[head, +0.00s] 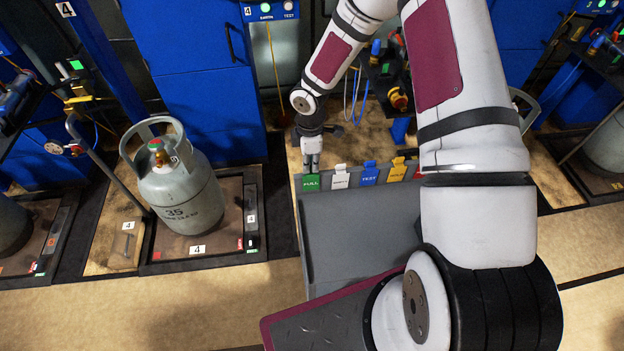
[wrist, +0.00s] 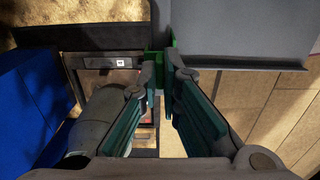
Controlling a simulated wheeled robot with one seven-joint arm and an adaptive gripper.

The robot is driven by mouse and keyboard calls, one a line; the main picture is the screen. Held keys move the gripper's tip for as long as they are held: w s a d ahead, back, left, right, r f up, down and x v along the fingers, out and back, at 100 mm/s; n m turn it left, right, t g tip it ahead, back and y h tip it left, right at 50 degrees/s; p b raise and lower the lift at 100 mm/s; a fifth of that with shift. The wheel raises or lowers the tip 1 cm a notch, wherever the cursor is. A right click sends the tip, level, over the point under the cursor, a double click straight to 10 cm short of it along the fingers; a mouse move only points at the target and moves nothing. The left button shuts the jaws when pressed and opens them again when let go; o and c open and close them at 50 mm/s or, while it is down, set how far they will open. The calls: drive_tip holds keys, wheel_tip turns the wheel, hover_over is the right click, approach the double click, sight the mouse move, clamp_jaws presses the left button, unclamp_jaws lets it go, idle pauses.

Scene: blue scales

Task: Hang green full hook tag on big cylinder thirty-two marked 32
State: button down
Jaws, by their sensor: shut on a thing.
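The green FULL hook tag (head: 311,183) is at the left end of a row of tags along the back edge of a grey tray. My gripper (head: 311,163) points down at it from above, with its fingertips at the tag's top. In the wrist view my gripper (wrist: 162,82) is closed on the green tag (wrist: 158,62), which is partly hidden by the fingers. I cannot tell whether the tag is clear of the rack. No cylinder in view shows a readable 32. The cylinder facing me (head: 183,190) reads 35.
The grey tray (head: 350,235) is in front, with white, blue, yellow and red tags beside the green one. The 35 cylinder stands on scale 4 (head: 200,252). Other cylinders show partly at the left (head: 10,228) and right (head: 607,145) edges. Blue cabinets (head: 195,65) stand behind.

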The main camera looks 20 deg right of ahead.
drive_tip(key=shift+r+p, duration=0.7)
drive_tip(key=shift+r, duration=0.8)
